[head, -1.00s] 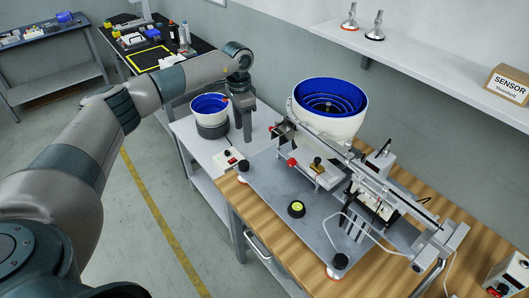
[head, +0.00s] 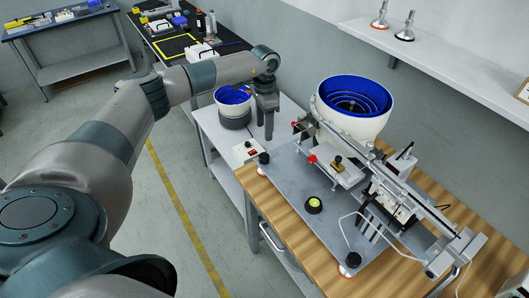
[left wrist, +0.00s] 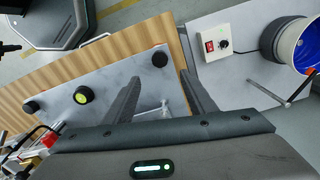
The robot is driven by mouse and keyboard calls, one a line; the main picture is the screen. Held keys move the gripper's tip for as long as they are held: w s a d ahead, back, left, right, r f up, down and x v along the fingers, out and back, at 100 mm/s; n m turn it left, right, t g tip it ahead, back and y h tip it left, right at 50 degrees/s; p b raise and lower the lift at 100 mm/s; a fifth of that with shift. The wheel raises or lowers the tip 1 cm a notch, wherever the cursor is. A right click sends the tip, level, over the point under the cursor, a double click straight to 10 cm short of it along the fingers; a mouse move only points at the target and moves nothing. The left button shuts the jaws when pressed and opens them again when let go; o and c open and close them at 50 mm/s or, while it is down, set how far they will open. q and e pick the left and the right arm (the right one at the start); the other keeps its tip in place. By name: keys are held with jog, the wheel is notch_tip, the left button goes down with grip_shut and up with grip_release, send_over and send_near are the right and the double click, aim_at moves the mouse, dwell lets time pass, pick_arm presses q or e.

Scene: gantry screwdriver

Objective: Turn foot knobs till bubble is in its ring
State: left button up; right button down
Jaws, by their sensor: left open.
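The grey base plate (head: 285,190) lies on the wooden bench top. A black foot knob (head: 264,158) stands at its back left corner and another (head: 353,258) at its front corner. The round bubble level (head: 314,204) has a yellow-green vial in a black rim; the bubble is too small to place against its ring. My left gripper (head: 268,138) is open above and just beyond the back left knob. In the left wrist view, that knob (left wrist: 159,59) shows between the open fingers, apart from them. The other knob (left wrist: 31,107) and level (left wrist: 83,95) lie left. My right gripper is out of view.
A white bowl feeder with blue inside (head: 354,105) and a rail mechanism (head: 415,190) stand over the plate's right side. A smaller blue-lined bowl (head: 233,108) and a switch box (head: 245,151) sit on the side table. The plate around the level is clear.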

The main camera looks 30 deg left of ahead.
aim_at(264, 156)
pick_arm(q)
notch_tip(264, 156, down, 14)
jog(key=p, duration=0.3)
jog(key=shift+r, duration=0.1)
jog(key=c, duration=1)
jog(key=shift+c, duration=0.2)
jog(key=shift+m, duration=0.3)
